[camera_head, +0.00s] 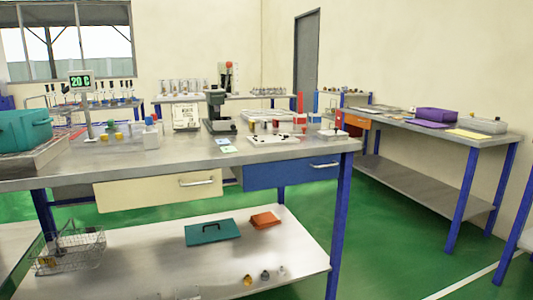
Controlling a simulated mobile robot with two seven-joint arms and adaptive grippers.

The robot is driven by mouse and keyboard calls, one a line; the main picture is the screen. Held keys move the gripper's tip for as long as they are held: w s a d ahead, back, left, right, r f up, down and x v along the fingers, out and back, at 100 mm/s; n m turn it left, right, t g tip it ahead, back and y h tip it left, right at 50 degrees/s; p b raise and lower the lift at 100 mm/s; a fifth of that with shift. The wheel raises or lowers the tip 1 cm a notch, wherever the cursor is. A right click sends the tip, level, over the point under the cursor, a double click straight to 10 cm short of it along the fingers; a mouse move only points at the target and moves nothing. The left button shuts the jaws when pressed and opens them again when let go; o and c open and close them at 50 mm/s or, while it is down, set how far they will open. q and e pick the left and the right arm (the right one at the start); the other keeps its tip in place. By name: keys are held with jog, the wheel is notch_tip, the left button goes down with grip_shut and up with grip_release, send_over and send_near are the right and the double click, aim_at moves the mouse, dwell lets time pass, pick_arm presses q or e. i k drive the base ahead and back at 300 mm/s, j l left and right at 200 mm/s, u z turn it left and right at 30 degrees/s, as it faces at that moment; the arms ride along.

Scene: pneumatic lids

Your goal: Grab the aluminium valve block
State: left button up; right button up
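I cannot single out the aluminium valve block with certainty. Small pale and metallic pieces stand on the main steel-topped bench (180,154), too small to identify. Among them are a flat white plate with dark spots (272,140) near the front right and a pale tray of small parts (268,116) behind it. Several small fittings (265,275) lie on the lower shelf at its front right. Neither of my grippers is in view.
A teal bin (24,130) is at the bench's left end. A teal lid (212,233), an orange lid (265,220) and a wire basket (70,251) are on the lower shelf. A side bench (480,139) holds a purple box (436,115). Green floor lies open between the benches.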

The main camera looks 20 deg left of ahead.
aim_at(151, 135)
jog(key=u, duration=1.35)
jog(key=j+z, duration=0.15)
jog(key=j, duration=0.4)
jog(key=i, duration=0.1)
